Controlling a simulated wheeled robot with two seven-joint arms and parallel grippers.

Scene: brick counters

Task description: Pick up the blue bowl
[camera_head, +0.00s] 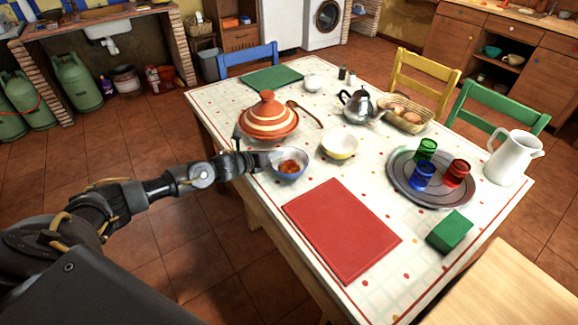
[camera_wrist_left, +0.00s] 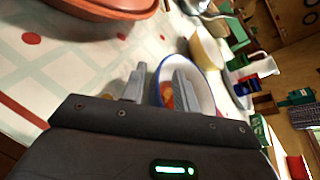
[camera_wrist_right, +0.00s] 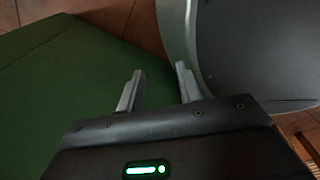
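The blue bowl (camera_head: 290,175) stands upright near the table's left edge, with reddish-orange contents. My left gripper (camera_head: 266,161) reaches in from the left to its near-left rim. In the left wrist view the bowl (camera_wrist_left: 203,88) has a white inside and a blue rim. My left gripper (camera_wrist_left: 158,85) is open there, with one finger outside the rim and the other over the inside, the wall between them. I cannot tell whether the fingers touch it. My right gripper (camera_wrist_right: 158,85) is open and empty in the right wrist view, away from the table.
A striped tagine (camera_head: 268,118) stands just behind the bowl, and a yellow bowl (camera_head: 340,146) stands to its right. A red mat (camera_head: 341,228) lies in front. A tray (camera_head: 404,190) with coloured glasses is farther right.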

